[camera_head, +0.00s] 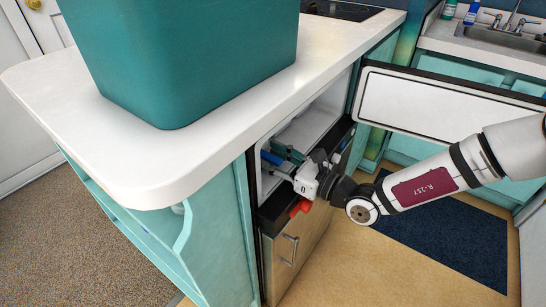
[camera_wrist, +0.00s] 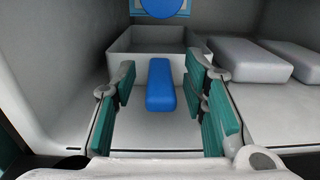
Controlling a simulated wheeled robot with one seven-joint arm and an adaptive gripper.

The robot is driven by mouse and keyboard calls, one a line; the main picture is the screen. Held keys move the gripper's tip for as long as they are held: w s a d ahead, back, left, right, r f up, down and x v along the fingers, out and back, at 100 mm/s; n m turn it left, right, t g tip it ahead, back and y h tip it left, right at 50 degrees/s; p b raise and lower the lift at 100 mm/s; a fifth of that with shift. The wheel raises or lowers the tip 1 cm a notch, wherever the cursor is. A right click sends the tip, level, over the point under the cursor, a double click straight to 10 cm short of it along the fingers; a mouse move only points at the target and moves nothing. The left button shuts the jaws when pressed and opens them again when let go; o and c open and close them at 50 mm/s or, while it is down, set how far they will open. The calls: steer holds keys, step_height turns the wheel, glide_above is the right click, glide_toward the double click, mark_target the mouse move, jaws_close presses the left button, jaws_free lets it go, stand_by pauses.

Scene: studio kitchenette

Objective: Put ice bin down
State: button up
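The ice bin (camera_wrist: 120,40) looks like a pale grey, open-topped box on the freezer floor, with a blue bar (camera_wrist: 160,88), probably its handle, reaching out from its front. The blue bar also shows in the head view (camera_head: 271,158). My gripper (camera_wrist: 160,82) has its teal-padded fingers apart, one on each side of the blue bar, with a visible gap on both sides. In the head view my gripper (camera_head: 282,156) reaches into the open freezer compartment. The bin's underside and inside are hidden.
Grey packages (camera_wrist: 245,60) lie to the right of the bin inside the freezer. The open freezer door (camera_head: 430,105) stands beside my arm. A large teal tub (camera_head: 185,60) stands on the white counter (camera_head: 150,160), whose front left part is clear.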

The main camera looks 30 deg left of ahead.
steer(key=shift+d+r, duration=0.1)
steer(key=shift+r, duration=0.05)
steer(key=s+d+p, duration=0.1)
steer(key=d+p, duration=0.2)
steer(key=d, duration=0.8)
steer(key=shift+d, duration=0.4)
